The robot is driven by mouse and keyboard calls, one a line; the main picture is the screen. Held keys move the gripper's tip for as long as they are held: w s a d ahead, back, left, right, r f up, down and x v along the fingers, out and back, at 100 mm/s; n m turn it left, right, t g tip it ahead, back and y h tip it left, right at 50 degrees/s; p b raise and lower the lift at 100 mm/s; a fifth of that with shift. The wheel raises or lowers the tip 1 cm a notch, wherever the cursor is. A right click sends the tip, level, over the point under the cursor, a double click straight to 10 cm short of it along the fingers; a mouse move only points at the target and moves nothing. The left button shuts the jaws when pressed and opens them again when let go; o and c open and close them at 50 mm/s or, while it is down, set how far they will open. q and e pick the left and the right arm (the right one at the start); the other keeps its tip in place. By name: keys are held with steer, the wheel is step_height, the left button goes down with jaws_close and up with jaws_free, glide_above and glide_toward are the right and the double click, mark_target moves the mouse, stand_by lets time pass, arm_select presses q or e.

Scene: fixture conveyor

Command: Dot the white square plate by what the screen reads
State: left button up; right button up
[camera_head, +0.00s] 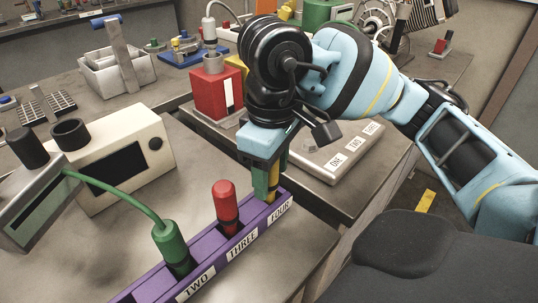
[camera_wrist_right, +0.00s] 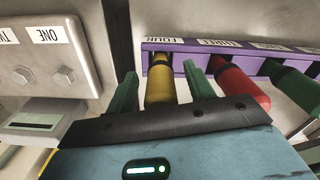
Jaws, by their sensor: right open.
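My right gripper (camera_head: 264,172) points down at the FOUR end of the purple rack (camera_head: 208,262). In the right wrist view its green fingers (camera_wrist_right: 161,72) stand open on either side of a yellow marker (camera_wrist_right: 159,84), which is upright in the FOUR slot. A red marker (camera_head: 226,205) stands in slot THREE and a green one (camera_head: 172,247) in slot TWO. The cream box (camera_head: 101,188) has a dark screen (camera_head: 115,172) with no readable text. I cannot pick out a white square plate for certain; a pale panel (camera_head: 317,165) carries labels ONE, TWO, THREE. My left gripper is out of view.
A grey device (camera_head: 38,208) with a green cable stands at the left. A red box (camera_head: 217,91) stands behind my right gripper. A grey bin (camera_head: 113,76) and other parts lie on the back table. The table between the cream box and the rack is clear.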

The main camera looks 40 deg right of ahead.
step_height(320, 180, up, 2)
steer(key=shift+r, duration=0.25)
step_height(320, 180, up, 4)
steer(key=shift+f+p, duration=0.1)
steer(key=shift+p, duration=0.75)
steer(key=shift+r, duration=0.75)
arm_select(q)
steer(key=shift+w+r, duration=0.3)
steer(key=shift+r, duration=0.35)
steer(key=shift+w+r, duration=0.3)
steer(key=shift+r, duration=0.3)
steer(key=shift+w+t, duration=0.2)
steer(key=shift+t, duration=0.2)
